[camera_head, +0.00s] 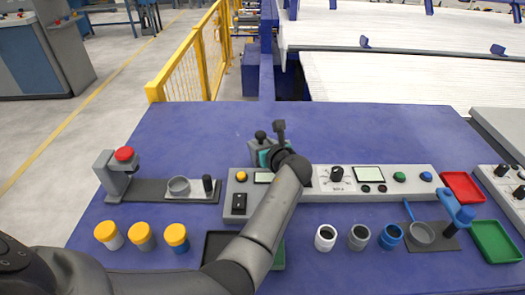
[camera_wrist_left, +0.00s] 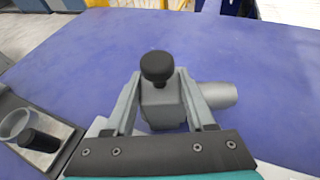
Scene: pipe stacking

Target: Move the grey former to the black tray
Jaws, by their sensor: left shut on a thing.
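The grey former (camera_wrist_left: 160,107) is a light grey block with a black round knob on top, and a grey cylinder sticks out to its right in the left wrist view. My left gripper (camera_wrist_left: 166,112) is shut on it, one finger on each side of the block. In the head view my left gripper (camera_head: 268,154) is beyond the control panel, and my arm hides part of it. The black tray (camera_head: 215,248) lies at the near edge of the table, partly hidden by my left forearm. My right gripper is not in view.
A long grey control panel (camera_head: 310,184) crosses the table. A red-button fixture (camera_head: 120,172) stands at left. Cups with yellow lids (camera_head: 141,236) and open cups (camera_head: 358,238) stand in front. A red tray (camera_head: 462,186) and a green tray (camera_head: 495,241) lie at right. The far table is clear.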

